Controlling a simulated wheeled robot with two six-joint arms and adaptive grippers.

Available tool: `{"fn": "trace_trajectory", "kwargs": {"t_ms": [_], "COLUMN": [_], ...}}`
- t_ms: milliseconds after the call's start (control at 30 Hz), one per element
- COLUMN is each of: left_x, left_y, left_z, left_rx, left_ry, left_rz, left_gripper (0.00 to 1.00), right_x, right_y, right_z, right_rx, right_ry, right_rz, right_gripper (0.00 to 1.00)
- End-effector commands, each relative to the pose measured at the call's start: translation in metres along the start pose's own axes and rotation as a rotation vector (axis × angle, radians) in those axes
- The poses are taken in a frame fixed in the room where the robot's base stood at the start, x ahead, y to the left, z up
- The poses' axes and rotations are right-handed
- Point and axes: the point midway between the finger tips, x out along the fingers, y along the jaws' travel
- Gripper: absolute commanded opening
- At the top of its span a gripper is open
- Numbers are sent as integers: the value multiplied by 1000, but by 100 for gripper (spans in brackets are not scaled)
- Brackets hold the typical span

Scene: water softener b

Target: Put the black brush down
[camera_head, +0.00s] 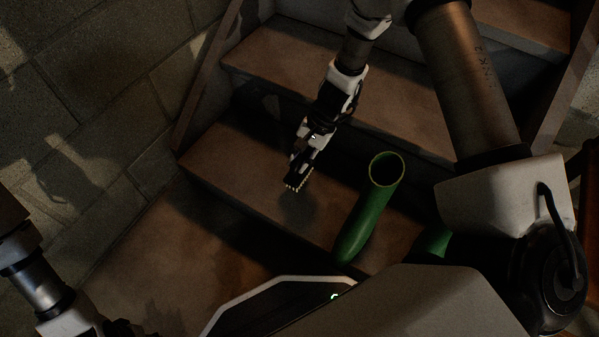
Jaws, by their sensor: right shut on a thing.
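The black brush (295,178) has a dark body and pale bristles along its lower edge. My right gripper (304,156) is shut on it, with the bristles pointing down toward the brown stair tread (250,178). A shadow lies on the tread just below and right of the brush. I cannot tell whether the bristles touch the tread. At the lower left, part of my left arm shows. The fingers of my left gripper are not clearly visible there.
A green tube (369,215) with an open upper end leans on the tread to the right of the brush. Another green piece (436,241) shows farther right, partly hidden by my arm. A higher step (290,62) rises behind. A block wall (90,120) stands at left.

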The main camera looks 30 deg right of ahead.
Motion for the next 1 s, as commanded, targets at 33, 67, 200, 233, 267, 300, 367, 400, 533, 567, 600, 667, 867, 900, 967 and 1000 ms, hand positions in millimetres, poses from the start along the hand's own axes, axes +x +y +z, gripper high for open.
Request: {"fn": "trace_trajectory", "kwargs": {"t_ms": [33, 67, 200, 233, 267, 300, 367, 400, 533, 567, 600, 667, 867, 900, 967, 1000], "left_x": [11, 15, 26, 26, 25, 23, 23, 23, 28, 27, 26, 26, 26, 26, 22, 19], "left_y": [0, 0, 0, 0, 0, 0, 0, 0, -1, -1, -1, -1, -1, -1, 0, 0], "left_z": [0, 0, -1, -1, -1, -1, -1, -1, -1, -1, -1, -1, -1, -1, -1, -1], "left_rx": [0, 0, -3, -3, -3, -3, -3, -3, -4, -4, -4, -4, -4, -4, -4, -3], "left_ry": [0, 0, 2, 2, 2, 3, 3, 3, 3, 3, 3, 3, 3, 3, 3, 2], "left_rz": [0, 0, 0, 0, 0, 0, 0, 0, 0, 0, 0, 0, 0, 0, 0, 0], "left_gripper": [40, 40, 40, 40, 40, 40, 40, 40, 40, 40, 40, 40, 40, 40, 40, 40], "right_x": [13, 19, 38, 38, 37, 35, 35, 35, 39, 39, 38, 38, 38, 38, 35, 31], "right_y": [4, 5, 10, 10, 9, 9, 9, 9, 10, 10, 10, 10, 10, 10, 9, 8], "right_z": [-5, -8, -16, -16, -15, -15, -15, -15, -16, -16, -16, -16, -16, -16, -14, -13], "right_rx": [0, 0, -1, -1, -2, -2, -2, -2, -2, -2, -2, -2, -2, -2, -2, -2], "right_ry": [0, 0, 0, 0, 0, 1, 0, 0, 0, 0, 0, 0, 0, 0, 0, 0], "right_rz": [1, 1, 0, 0, -1, -1, 0, 0, 0, 0, 0, 0, 0, 0, 0, 0], "right_gripper": [0, 0, 0, 0, 0, 0, 0, 0, 0, 24, 38, 46, 46, 46, 46, 46]}}
